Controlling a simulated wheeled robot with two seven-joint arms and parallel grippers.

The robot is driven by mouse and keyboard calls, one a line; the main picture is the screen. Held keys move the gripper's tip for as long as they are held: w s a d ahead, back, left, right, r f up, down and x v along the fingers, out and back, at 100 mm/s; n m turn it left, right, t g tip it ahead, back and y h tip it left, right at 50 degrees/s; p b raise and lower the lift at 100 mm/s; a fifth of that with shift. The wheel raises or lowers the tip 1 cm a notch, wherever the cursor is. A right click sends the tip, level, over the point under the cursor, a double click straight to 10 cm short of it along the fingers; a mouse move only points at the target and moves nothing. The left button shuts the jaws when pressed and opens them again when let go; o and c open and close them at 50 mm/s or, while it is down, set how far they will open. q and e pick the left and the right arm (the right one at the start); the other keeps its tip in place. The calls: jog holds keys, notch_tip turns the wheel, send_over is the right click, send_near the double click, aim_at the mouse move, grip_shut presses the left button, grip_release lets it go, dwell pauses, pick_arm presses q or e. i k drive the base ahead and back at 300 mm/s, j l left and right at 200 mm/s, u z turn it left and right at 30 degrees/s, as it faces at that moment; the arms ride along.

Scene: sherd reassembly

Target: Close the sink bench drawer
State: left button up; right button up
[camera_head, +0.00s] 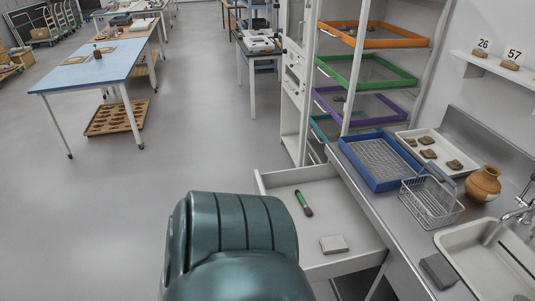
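The sink bench drawer (345,222) is pulled out to the left from under the steel sink bench (378,204). It is light grey, and inside lie a green-handled brush (303,203) and a small pale grey block (334,244). A large dark teal rounded part of my own body fills the bottom middle and covers the drawer's near left corner. Neither of my grippers shows in the view, so I cannot see their state.
On the bench are a blue tray (349,156), a white sherd tray (411,142), a wire basket (433,213), a clay pot (483,185) and the sink (465,252). A rack with coloured trays stands behind. The floor (150,205) to the left is clear.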

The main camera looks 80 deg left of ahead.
aim_at(335, 210)
jog(key=u, duration=2.45)
